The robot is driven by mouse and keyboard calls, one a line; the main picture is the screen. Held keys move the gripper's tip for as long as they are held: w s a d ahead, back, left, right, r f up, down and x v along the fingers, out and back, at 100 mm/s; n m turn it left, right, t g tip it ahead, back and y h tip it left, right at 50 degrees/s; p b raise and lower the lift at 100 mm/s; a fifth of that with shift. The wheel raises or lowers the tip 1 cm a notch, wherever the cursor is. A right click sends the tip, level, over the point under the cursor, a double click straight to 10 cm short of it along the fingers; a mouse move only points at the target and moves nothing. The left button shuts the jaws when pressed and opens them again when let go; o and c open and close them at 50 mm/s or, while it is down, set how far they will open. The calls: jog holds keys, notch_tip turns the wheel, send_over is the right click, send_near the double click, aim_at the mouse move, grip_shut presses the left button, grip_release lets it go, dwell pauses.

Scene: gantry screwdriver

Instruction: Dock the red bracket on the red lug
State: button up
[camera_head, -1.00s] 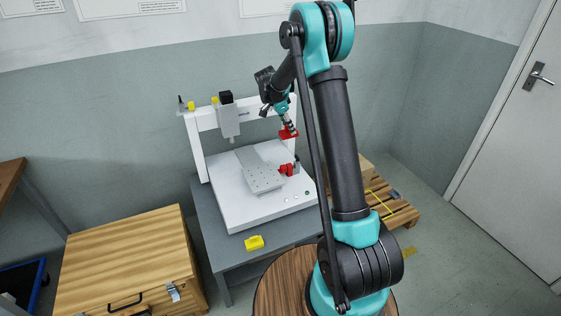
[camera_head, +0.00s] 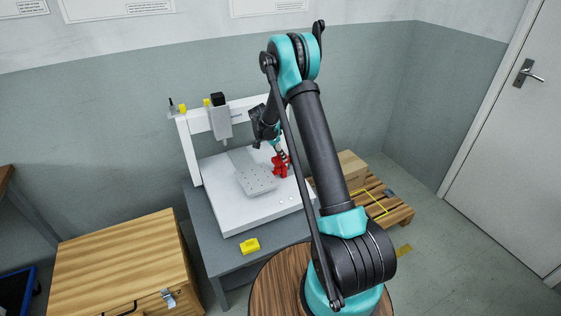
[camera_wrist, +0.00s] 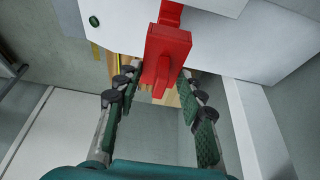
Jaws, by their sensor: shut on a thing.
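The red bracket (camera_wrist: 166,55) is between the fingertips of my gripper (camera_wrist: 157,78) in the wrist view. My gripper is shut on it. In the head view, my gripper (camera_head: 279,151) points down at the right side of the gantry machine's white bed. The bracket and the red lug form one red patch (camera_head: 281,166) there, and I cannot tell where one ends and the other begins. A red piece (camera_wrist: 171,12) beyond the bracket in the wrist view may be the lug. Whether the bracket touches or sits on the lug is unclear.
The white gantry machine (camera_head: 189,155) stands on a grey table (camera_head: 209,236), with a perforated plate (camera_head: 257,182) left of the red parts. A yellow block (camera_head: 250,246) lies at the table's front. A wooden chest (camera_head: 120,260) stands left, a pallet (camera_head: 390,205) right.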

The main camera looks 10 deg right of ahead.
aim_at(279, 158)
jog(key=shift+f, duration=1.95)
jog(key=shift+f, duration=0.4)
jog(key=shift+f, duration=0.15)
jog(key=o, duration=1.2)
